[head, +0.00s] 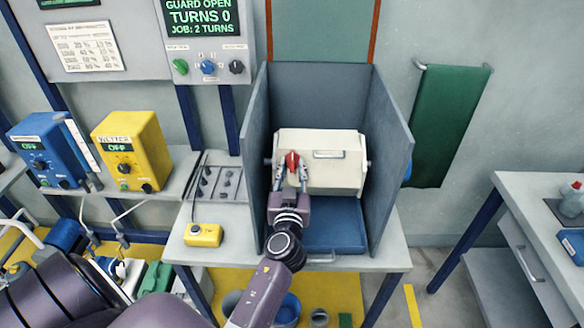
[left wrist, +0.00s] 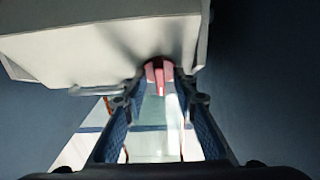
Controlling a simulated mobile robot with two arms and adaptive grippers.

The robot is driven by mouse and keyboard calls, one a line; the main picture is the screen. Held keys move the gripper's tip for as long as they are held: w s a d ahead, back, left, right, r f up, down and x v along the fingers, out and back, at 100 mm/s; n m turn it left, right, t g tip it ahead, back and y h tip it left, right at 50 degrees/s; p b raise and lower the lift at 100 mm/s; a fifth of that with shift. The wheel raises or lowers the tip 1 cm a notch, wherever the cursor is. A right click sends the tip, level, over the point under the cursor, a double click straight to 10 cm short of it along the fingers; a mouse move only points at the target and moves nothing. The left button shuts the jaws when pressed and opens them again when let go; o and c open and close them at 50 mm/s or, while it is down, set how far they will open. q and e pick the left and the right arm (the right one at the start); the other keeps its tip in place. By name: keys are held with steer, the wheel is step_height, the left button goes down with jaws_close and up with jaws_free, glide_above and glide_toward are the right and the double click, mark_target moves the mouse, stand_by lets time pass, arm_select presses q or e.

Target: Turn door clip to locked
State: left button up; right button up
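The door clip (head: 292,161) is a small red knob on the front of a cream-coloured guard door (head: 343,179). In the left wrist view the red clip (left wrist: 158,76) has a paler pink ridge pointing down. My left gripper (head: 291,176) reaches up from below, with one finger on each side of the clip. In the left wrist view the fingers of my left gripper (left wrist: 160,88) flank the clip, apart and wider than its ridge. Any contact with the clip's rim is unclear. My right gripper is not in view.
Grey booth walls (head: 392,128) stand close on both sides of the cream door. A blue tray (head: 334,222) lies below it. A yellow box (head: 203,235) sits at the bench's front left.

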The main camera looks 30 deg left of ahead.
mark_target(292, 173)
arm_select(q)
steer(key=shift+r, duration=0.1)
step_height(292, 173, up, 10)
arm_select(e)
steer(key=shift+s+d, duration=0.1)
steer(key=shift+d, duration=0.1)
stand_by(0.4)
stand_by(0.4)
